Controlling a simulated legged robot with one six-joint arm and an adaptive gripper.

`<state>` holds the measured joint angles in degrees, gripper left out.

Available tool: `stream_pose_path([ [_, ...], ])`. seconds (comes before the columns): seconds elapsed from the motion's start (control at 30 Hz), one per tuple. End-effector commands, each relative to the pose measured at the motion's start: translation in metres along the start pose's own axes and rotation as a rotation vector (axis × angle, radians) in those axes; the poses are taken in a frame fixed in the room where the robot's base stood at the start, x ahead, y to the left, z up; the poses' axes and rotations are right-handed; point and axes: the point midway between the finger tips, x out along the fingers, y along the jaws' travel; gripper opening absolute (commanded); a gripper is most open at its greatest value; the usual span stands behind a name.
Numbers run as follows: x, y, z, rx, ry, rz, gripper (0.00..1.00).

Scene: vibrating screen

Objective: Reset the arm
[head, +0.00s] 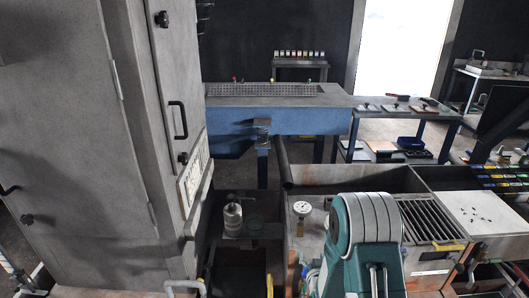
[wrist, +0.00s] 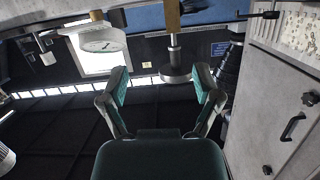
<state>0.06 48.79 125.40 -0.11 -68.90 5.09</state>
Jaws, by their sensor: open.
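My gripper (wrist: 160,80) shows in the wrist view with its two green-padded fingers spread apart and nothing between the pads. A dark round disc on a post (wrist: 175,76) appears between and beyond the fingertips; I cannot tell its distance. In the head view, my green and grey arm (head: 365,235) stands at the bottom, right of centre, folded close to the camera. My gripper's fingers cannot be made out there.
A tall grey cabinet (head: 75,130) with black handles fills the left. A blue machine with a perforated top (head: 270,95) stands behind. A round dial gauge (head: 302,208) is just left of my arm. A slatted grate (head: 432,222) and an open metal bin (head: 350,180) lie right and behind.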

Motion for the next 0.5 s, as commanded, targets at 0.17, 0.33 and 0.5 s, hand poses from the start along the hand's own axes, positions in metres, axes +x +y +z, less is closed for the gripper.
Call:
stream_pose_path([
  [0.17,-0.011,-0.005,-0.053,-0.01,-0.083,0.007,0.82],
  [0.33,-0.033,-0.008,-0.094,-0.019,-0.17,0.014,0.82],
  [0.5,-0.064,-0.012,-0.129,-0.03,-0.258,0.02,0.82],
])
